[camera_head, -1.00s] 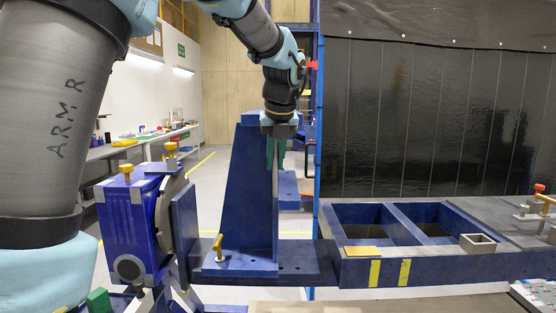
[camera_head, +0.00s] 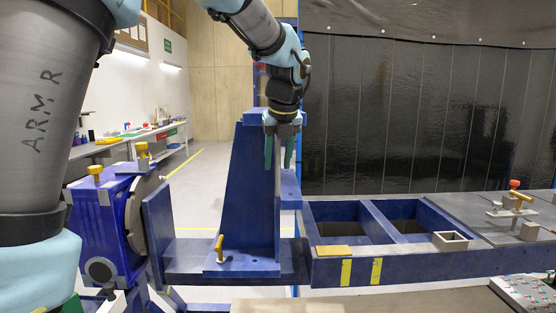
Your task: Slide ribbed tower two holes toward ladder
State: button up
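The blue ribbed tower (camera_head: 248,200) stands upright on a flat blue rail (camera_head: 190,262) in the head view. A yellow-handled pin (camera_head: 219,249) stands at the left of its foot. My gripper (camera_head: 280,165) points down at the tower's upper right edge. Its teal fingers are spread, one on each side of the thin upright plate, with visible gaps beside it. The blue ladder (camera_head: 330,273), a frame with two rectangular openings, lies to the right, with a short stretch of rail between it and the tower's foot.
A blue rotary unit with a round plate (camera_head: 120,222) and yellow knobs stands left of the rail. A tan plate (camera_head: 333,250) and a small square tube (camera_head: 450,240) lie on the ladder. A clamp (camera_head: 515,202) stands at far right. A black curtain hangs behind.

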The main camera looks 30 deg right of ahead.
jog(key=b+v, duration=0.2)
jog(key=v, duration=0.8)
jog(key=shift+r, duration=0.4)
jog(key=shift+s, duration=0.15)
